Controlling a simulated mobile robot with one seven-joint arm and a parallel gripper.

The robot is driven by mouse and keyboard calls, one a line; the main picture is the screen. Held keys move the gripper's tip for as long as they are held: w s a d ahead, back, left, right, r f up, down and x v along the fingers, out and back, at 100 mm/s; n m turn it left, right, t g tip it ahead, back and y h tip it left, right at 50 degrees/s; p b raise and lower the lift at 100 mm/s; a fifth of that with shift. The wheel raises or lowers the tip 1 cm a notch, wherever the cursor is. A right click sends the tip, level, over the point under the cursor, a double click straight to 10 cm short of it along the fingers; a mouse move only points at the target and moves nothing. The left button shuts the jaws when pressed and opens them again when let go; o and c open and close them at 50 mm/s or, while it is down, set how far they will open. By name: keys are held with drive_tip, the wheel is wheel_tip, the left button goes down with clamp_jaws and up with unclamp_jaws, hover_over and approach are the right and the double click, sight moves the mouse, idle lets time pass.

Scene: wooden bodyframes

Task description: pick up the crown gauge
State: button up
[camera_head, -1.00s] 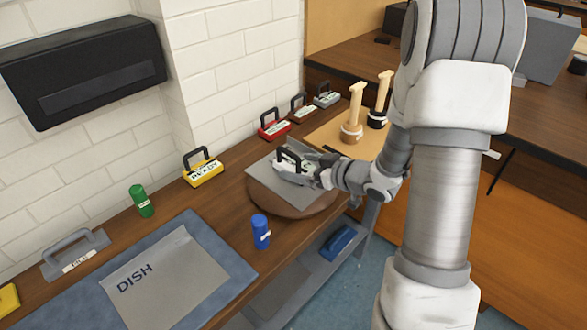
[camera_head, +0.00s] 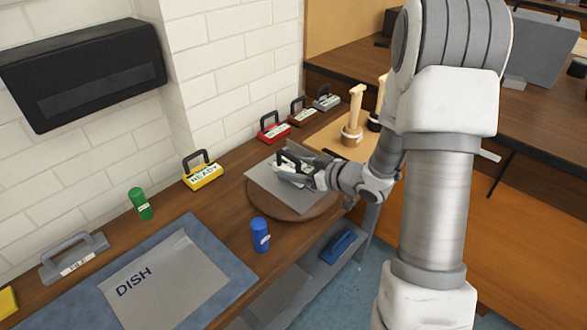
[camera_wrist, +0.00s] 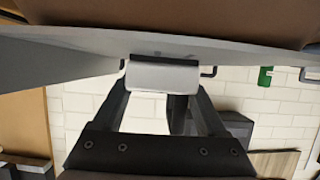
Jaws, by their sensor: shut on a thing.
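A pale block with a dark handle (camera_head: 281,167), which I take for the crown gauge, is at the grey sheet (camera_head: 312,199) on the round brown board. Its label is too small to read. My gripper (camera_head: 297,168) is at the block from the right, shut on it and partly hiding it. In the wrist view, the block's light grey body (camera_wrist: 163,78) sits between the fingertips of my gripper (camera_wrist: 163,88), close against the grey sheet (camera_wrist: 60,58). I cannot tell whether it still touches the sheet.
A yellow READY block (camera_head: 204,178), a red handled block (camera_head: 273,131) and other handled blocks stand along the wall. A blue cylinder (camera_head: 260,235) stands in front of the round board (camera_head: 285,211). A green cylinder (camera_head: 141,204) and a DISH sheet (camera_head: 165,283) are left.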

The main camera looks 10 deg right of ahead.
drive_tip(key=shift+r, duration=0.55)
drive_tip(key=r+p, duration=0.1)
drive_tip(key=r, duration=0.1)
drive_tip(key=d+r+p, duration=0.1)
drive_tip(key=r, duration=0.1)
drive_tip(key=shift+w+d+r, duration=0.1)
drive_tip(key=shift+d, duration=0.05)
drive_tip(key=d+r+p, duration=0.3)
drive_tip(key=d+r, duration=0.3)
drive_tip(key=d, duration=0.4)
drive_tip(key=m+t+h+p, duration=0.2)
drive_tip(key=m+h+p, duration=0.4)
hover_over(292, 169)
drive_tip(key=w, duration=0.1)
drive_tip(key=f, duration=0.3)
drive_tip(key=shift+w+f, duration=0.1)
drive_tip(key=shift+w, duration=0.1)
drive_tip(key=shift+s+f+m+h+p, duration=0.3)
drive_tip(key=shift+s+f+h, duration=0.3)
drive_tip(key=shift+s+h, duration=0.15)
